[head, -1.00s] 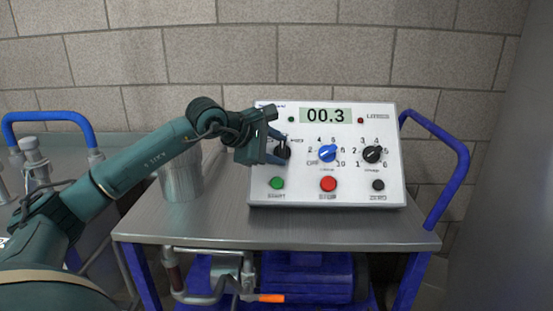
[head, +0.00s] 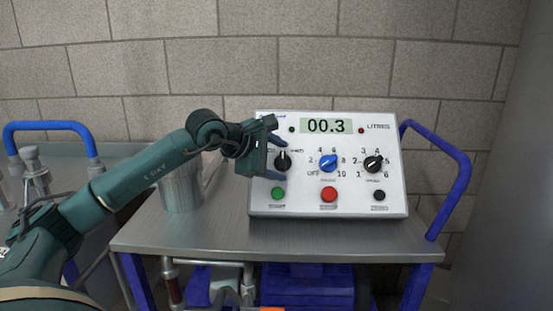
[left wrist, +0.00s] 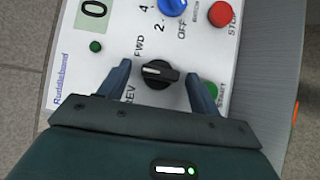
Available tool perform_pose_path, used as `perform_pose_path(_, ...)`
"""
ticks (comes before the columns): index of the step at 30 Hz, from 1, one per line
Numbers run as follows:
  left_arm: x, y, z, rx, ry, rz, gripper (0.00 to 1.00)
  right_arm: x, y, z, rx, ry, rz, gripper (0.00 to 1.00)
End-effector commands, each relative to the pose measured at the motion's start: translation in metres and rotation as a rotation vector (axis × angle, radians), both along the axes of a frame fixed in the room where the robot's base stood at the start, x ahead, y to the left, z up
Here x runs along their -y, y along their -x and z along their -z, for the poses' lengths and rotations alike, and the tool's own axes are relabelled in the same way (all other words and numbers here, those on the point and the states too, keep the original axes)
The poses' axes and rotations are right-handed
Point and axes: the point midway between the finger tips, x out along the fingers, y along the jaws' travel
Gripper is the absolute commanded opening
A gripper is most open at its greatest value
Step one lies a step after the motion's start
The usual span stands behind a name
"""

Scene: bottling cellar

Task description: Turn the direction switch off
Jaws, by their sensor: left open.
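The direction switch is a black knob (head: 282,160) at the left of the white control panel (head: 235,205), and it also shows in the left wrist view (left wrist: 160,73). Its white mark points up the panel, between the REV and FWD labels. My left gripper (head: 273,149) is open in front of the switch. In the left wrist view, its fingers (left wrist: 157,76) stand on either side of the knob, with gaps to it. Part of the label above the switch is hidden by the gripper in the head view. My right gripper is not in view.
A blue knob (head: 328,163) and another black knob (head: 373,164) sit to the right. Green (head: 278,193), red (head: 328,195) and black (head: 379,195) buttons run below. The display (head: 326,126) reads 00.3. A metal container (head: 181,190) stands left on the steel cart top (head: 330,232).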

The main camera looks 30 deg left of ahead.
Motion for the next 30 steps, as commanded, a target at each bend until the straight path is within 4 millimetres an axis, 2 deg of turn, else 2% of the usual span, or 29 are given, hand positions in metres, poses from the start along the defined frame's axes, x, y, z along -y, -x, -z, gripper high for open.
perform_pose_path(7, -0.004, 0.01, -0.006, 0.001, -0.002, -0.002, 0.64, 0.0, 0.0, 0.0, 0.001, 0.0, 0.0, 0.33)
perform_pose_path(21, -0.024, 0.085, -0.052, -0.001, -0.006, -0.005, 0.64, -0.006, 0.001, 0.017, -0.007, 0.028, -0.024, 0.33)
perform_pose_path(24, -0.027, 0.095, -0.058, 0.0, -0.005, -0.003, 0.64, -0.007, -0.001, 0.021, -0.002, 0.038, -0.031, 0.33)
perform_pose_path(30, -0.029, 0.107, -0.067, 0.0, -0.002, -0.001, 0.64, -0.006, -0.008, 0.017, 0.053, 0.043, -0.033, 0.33)
